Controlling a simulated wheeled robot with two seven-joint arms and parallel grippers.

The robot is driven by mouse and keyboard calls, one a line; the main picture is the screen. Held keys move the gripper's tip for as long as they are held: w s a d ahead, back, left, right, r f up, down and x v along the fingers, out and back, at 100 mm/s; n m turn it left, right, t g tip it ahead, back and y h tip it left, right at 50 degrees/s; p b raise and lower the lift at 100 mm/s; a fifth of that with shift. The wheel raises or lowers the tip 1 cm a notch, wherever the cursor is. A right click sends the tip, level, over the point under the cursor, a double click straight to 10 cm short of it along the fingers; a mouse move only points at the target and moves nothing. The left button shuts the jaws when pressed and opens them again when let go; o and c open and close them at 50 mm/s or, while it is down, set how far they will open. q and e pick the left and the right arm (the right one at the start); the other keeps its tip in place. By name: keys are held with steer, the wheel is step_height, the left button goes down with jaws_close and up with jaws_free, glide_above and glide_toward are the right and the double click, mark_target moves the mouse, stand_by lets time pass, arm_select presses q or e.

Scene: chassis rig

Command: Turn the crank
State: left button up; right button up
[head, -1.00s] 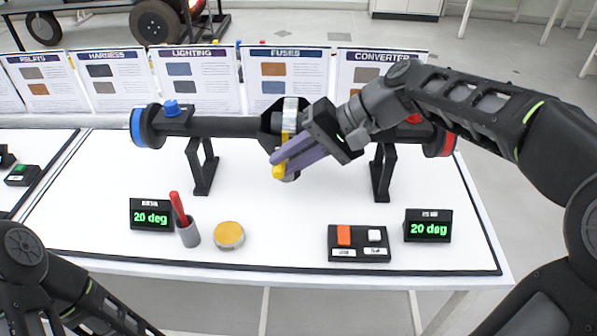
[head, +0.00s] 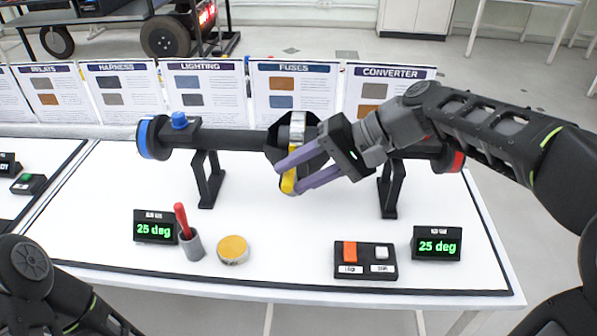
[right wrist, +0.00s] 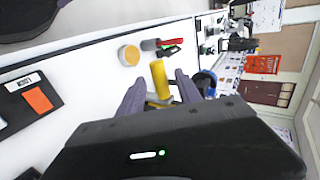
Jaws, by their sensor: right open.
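The crank has a yellow handle (head: 289,183) hanging from a silver and black hub (head: 297,128) in the middle of a black horizontal shaft (head: 236,139). My right gripper (head: 288,176) is open, its two purple fingers spread with the handle between or just behind them. In the right wrist view the yellow handle (right wrist: 159,78) stands between the open fingers; I cannot tell whether either touches it. Two displays, left (head: 155,227) and right (head: 437,243), read 25 deg. My left arm shows at the lower left; its gripper is out of view.
The shaft rests on two black stands (head: 209,180) and has a blue left end (head: 146,137) and a red right end (head: 458,160). A grey cup with a red stick (head: 191,246), a yellow-topped disc (head: 233,249) and a button box (head: 366,262) stand in front. Posters line the back.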

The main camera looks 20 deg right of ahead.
steer(key=v, duration=0.7)
steer(key=shift+s+d+r, duration=0.15)
steer(key=shift+d+r, duration=0.1)
steer(key=shift+d, duration=0.05)
stand_by(0.3)
